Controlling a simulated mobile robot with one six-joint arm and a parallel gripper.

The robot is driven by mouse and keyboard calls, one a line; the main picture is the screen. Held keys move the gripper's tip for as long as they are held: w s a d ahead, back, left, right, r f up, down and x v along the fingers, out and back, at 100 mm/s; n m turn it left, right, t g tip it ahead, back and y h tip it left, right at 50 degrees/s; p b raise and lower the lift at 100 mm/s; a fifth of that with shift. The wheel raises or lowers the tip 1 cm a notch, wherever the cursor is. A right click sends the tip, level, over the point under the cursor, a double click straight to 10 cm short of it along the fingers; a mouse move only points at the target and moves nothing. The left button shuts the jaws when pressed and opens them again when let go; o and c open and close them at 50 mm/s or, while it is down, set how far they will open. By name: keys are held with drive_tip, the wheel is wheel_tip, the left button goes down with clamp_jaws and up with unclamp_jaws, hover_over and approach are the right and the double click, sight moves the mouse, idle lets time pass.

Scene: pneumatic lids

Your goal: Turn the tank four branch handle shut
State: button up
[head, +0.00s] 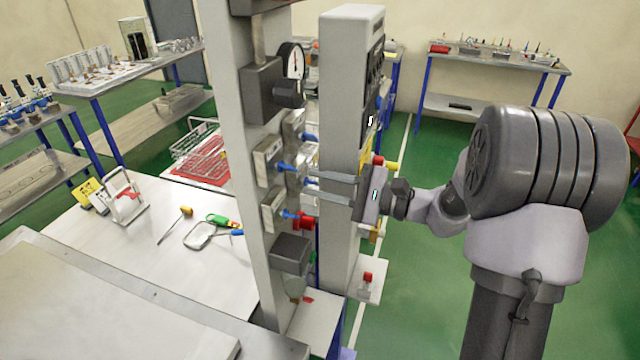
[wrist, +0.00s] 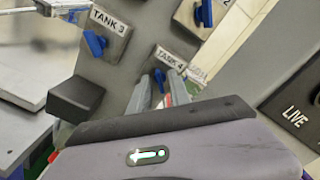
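The tank four branch handle (wrist: 160,79) is a small blue lever on a grey plate (wrist: 163,62) labelled TANK 4 in the wrist view. My gripper (wrist: 158,88) has its two fingers apart, with the blue lever showing between their tips. Whether either finger touches it I cannot tell. In the head view my gripper (head: 308,181) reaches left to the valve post with its fingers apart. A bit of blue shows between the fingertips. The fingers partly hide the tank four plate.
The tank three handle (wrist: 95,43) is blue and close by on the left. Another blue handle (wrist: 205,12) is above right. A dark box (wrist: 75,99) juts out at lower left. A second grey post (head: 345,130) stands close beside my gripper, carrying a LIVE panel (wrist: 293,115).

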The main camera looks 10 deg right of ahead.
clamp_jaws()
drive_tip(key=shift+m+p, duration=7.3)
drive_tip(key=shift+m, duration=1.6)
drive_tip(key=shift+o, duration=1.1)
unclamp_jaws()
